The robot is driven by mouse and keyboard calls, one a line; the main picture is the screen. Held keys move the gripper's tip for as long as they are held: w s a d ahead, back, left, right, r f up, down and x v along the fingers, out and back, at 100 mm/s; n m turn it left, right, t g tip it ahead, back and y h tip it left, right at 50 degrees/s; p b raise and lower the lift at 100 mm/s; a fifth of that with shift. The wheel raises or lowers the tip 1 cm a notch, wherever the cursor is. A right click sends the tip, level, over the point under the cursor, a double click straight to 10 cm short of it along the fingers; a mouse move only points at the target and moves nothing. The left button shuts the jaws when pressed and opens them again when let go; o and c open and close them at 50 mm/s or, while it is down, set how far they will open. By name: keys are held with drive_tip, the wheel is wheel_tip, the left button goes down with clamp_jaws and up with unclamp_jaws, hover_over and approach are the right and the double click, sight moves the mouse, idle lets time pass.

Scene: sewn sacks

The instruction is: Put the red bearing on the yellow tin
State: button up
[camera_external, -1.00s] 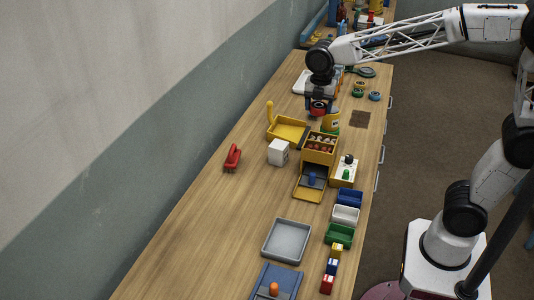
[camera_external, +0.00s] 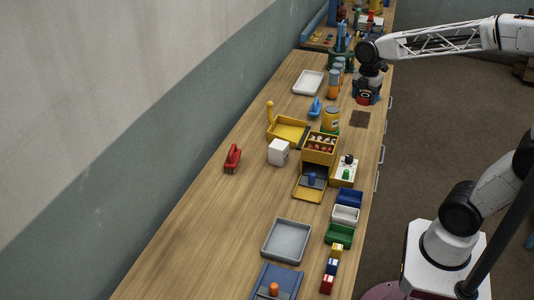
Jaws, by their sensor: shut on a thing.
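The yellow tin (camera_external: 331,116) stands upright on a small green base right of the yellow tray, with nothing visible on its top. My gripper (camera_external: 366,101) is near the right edge of the bench, behind and right of the tin and apart from it. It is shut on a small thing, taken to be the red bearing. Red shows low on my gripper, but the bearing is too small and too covered to make out clearly. The spot where the small round bearings lay is hidden behind my gripper.
A blue tool (camera_external: 315,107) lies left of the tin. A yellow tray (camera_external: 289,130) and a yellow box (camera_external: 320,148) stand in front of it. A dark square (camera_external: 360,119) lies to its right.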

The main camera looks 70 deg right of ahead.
drive_tip(key=shift+s+d, duration=0.6)
drive_tip(key=shift+s, duration=0.3)
wheel_tip(320, 180, down, 5)
drive_tip(key=shift+s+f, duration=0.1)
hover_over(332, 109)
drive_tip(key=shift+f, duration=0.7)
drive_tip(key=shift+f, duration=0.15)
drive_tip(key=shift+f, duration=1.65)
drive_tip(key=shift+f, duration=0.1)
